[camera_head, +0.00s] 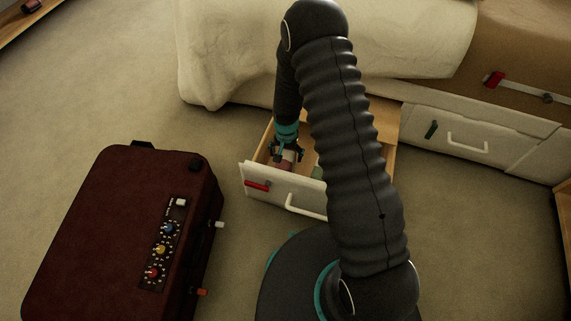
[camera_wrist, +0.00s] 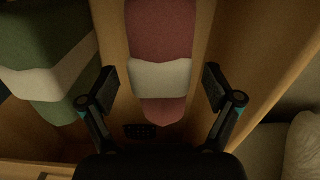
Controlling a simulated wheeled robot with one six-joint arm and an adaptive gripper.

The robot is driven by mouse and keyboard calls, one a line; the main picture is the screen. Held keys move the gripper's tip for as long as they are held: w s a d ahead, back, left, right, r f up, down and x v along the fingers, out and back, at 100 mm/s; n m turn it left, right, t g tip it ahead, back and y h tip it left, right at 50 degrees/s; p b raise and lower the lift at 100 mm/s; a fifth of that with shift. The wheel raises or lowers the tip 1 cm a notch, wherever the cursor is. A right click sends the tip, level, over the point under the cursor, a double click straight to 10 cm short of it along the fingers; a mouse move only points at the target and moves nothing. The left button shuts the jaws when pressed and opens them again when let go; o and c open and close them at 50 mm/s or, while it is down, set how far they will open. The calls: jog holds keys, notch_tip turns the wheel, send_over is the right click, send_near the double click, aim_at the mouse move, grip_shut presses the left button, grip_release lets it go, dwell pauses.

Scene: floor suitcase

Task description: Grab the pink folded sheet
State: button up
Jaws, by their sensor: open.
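The pink folded sheet (camera_wrist: 160,35) has a white band around it and lies in a narrow wooden compartment of the open drawer (camera_head: 262,178). In the head view, a small part of the sheet (camera_head: 284,166) shows below my gripper (camera_head: 287,153). In the wrist view, my gripper (camera_wrist: 160,88) is open, with one finger on each side of the sheet near the white band. Both fingers appear apart from the sheet. How high the fingertips are above it is hard to tell. My arm hides much of the drawer in the head view.
A green folded item (camera_wrist: 45,40) with a white band lies in the compartment to the left in the wrist view. A dark red suitcase (camera_head: 120,235) stands on the floor at left. A bed (camera_head: 235,55) is behind the drawer. Carpet (camera_head: 110,90) is clear behind the suitcase.

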jog(key=shift+f, duration=0.35)
jog(key=shift+c, duration=0.2)
grip_shut()
jog(key=shift+r, duration=0.1)
